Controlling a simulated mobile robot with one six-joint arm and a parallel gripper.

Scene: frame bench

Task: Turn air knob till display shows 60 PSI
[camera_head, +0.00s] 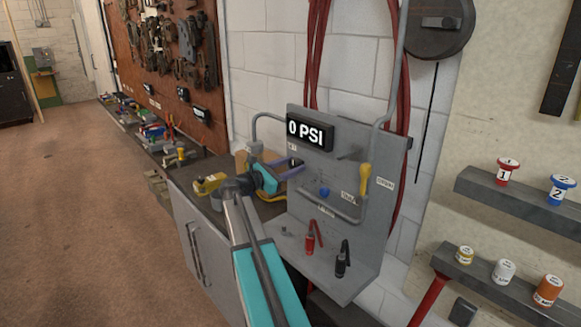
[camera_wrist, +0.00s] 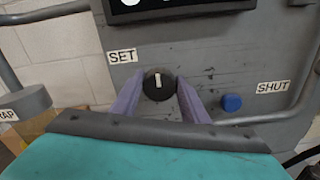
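The display (camera_head: 310,132) on the grey panel reads 0 PSI. Its lower edge shows at the top of the wrist view (camera_wrist: 180,10). Below it, beside the SET label, is a round black air knob (camera_wrist: 159,84); its white mark points nearly straight up. My gripper (camera_head: 297,165) is at the panel just under the display. In the wrist view its two purple fingers (camera_wrist: 160,92) stand apart, one on each side of the knob. They look open around it; whether the tips touch its rim is hard to see.
A blue button (camera_wrist: 231,102) and a SHUT label (camera_wrist: 273,87) are right of the knob. A yellow handle (camera_head: 365,178) and grey pipe run on the panel. Red (camera_head: 310,240) and black (camera_head: 341,262) fittings stand below. Shelves (camera_head: 520,205) are at the right.

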